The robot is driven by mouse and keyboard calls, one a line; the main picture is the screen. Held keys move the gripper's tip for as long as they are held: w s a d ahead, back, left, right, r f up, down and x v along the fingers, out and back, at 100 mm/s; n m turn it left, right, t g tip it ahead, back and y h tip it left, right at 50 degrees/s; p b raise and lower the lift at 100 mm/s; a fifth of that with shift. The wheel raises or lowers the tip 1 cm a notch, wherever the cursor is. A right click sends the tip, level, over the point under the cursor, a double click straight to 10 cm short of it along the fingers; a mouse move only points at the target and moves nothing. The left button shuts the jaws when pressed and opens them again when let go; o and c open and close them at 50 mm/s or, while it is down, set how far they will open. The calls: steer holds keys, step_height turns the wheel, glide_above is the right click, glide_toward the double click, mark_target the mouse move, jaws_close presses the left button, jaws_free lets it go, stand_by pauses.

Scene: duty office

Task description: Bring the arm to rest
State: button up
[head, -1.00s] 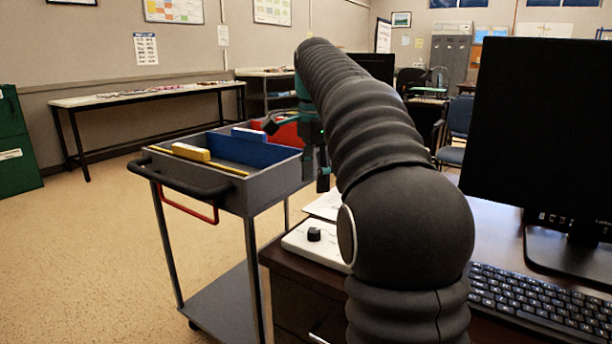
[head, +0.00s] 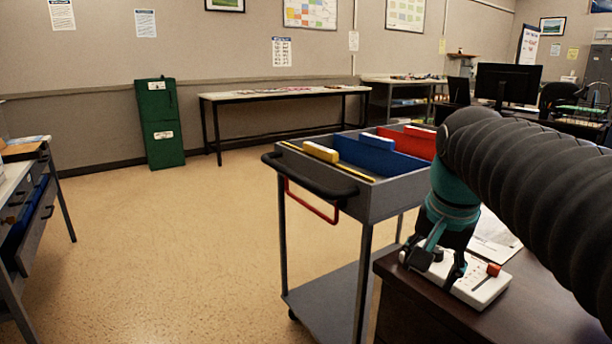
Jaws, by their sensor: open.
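My black ribbed arm (head: 530,175) comes in from the right in the head view. It ends in my teal and dark gripper (head: 440,270), which points down. The fingers are spread apart, and I see nothing between them. The gripper is at the left part of a white control box (head: 484,290) with a red knob or button, near the corner of a dark desk (head: 440,318). It covers part of the box. I cannot tell whether the fingers touch the box.
A grey cart (head: 385,197) with blue and red file dividers stands just left of the gripper. Papers (head: 497,238) lie behind the box. A green cabinet (head: 160,125) and a long table (head: 285,95) line the wall. Open floor (head: 190,240) lies left of the cart.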

steer(key=s+a+f+n+t, duration=0.2)
steer(key=s+f+n, duration=0.5)
steer(key=s+f, duration=0.4)
steer(key=shift+s+a+f+n, duration=0.2)
steer(key=shift+a+f+n, duration=0.1)
steer(key=shift+a+f, duration=0.55)
